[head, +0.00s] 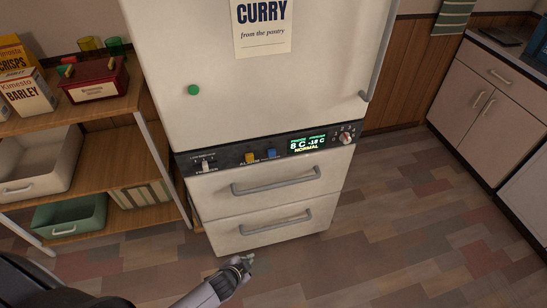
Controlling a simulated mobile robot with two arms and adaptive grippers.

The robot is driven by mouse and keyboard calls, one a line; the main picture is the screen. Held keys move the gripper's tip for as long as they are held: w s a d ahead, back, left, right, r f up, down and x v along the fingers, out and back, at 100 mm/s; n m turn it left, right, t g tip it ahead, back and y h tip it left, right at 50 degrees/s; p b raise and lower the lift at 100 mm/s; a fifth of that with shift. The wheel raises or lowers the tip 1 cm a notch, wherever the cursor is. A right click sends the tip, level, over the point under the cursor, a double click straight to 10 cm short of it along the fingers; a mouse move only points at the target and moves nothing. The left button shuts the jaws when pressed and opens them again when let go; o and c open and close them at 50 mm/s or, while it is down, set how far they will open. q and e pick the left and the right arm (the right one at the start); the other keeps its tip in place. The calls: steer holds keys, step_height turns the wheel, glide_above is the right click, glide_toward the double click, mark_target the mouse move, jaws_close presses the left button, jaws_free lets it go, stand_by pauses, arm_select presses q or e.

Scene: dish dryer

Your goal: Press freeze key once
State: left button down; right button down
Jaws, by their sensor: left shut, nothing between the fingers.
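A dark control panel (225,157) runs across the fridge between its upper door and drawers. It has an orange key (250,158) and, just right of it, a blue key (271,154). The small lettering below them is too blurred to tell surely which is the freeze key. The lit display (307,145) reads 8 C, -18 C and NORMAL. My left gripper (247,262) is shut and empty at the bottom centre, lower in the picture than both keys and apart from them. My right gripper is out of view.
The panel also carries a switch (205,165) at left and a knob (346,138) at right. Two drawer handles (275,187) stick out below it. A shelf (95,120) with boxes and bins stands left; cabinets (485,95) stand right. Open floor (400,240) lies between.

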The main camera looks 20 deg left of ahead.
mark_target(272, 153)
arm_select(q)
steer(key=w+d+r+m+t, duration=0.1)
steer(key=w+r, duration=0.3)
steer(key=r, duration=0.5)
steer(key=w+d+r+m+t+h+b, duration=0.1)
steer(key=w+d+r+m+t, duration=0.1)
steer(key=r, duration=0.7)
steer(key=w+d+r+m+t+h, duration=0.1)
steer(key=w+d+r+m+t, duration=0.1)
steer(key=w+d+r+t, duration=0.2)
steer(key=w+d+r, duration=0.1)
steer(key=w+r, duration=0.2)
steer(key=r, duration=0.3)
steer(key=shift+w, duration=0.2)
steer(key=w+a, duration=0.5)
steer(key=w, duration=0.2)
steer(key=shift+w+b, duration=0.15)
steer(key=shift+b, duration=0.2)
steer(key=shift+w+a, duration=0.25)
steer(key=shift+w, duration=0.1)
